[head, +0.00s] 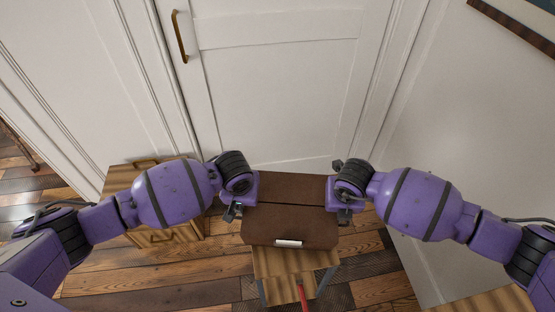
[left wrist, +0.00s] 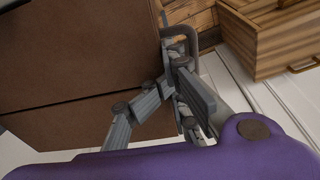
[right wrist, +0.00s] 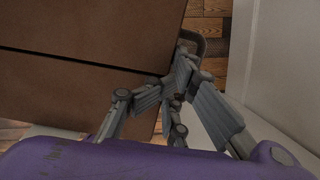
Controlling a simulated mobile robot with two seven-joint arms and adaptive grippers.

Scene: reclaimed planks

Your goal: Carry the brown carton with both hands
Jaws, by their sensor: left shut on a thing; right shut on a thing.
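The brown carton (head: 290,230) is between my two grippers in the head view, a dark seam across its top and a white label on its near side. My left gripper (head: 234,212) is shut at its left side; the left wrist view shows the fingers at a grey loop handle (left wrist: 180,36) on the carton (left wrist: 75,50). My right gripper (head: 345,214) is shut at the right side, with a similar handle (right wrist: 192,40) beside the carton (right wrist: 90,35) in the right wrist view. The fingertips are partly hidden. The carton looks roughly level.
A small wooden-topped stand (head: 285,263) with grey legs shows below the carton; I cannot tell whether they touch. A red rod-like thing (head: 302,296) is at it. A wooden cabinet (head: 120,182) stands left. White doors (head: 285,90) close off the back; a wall stands right.

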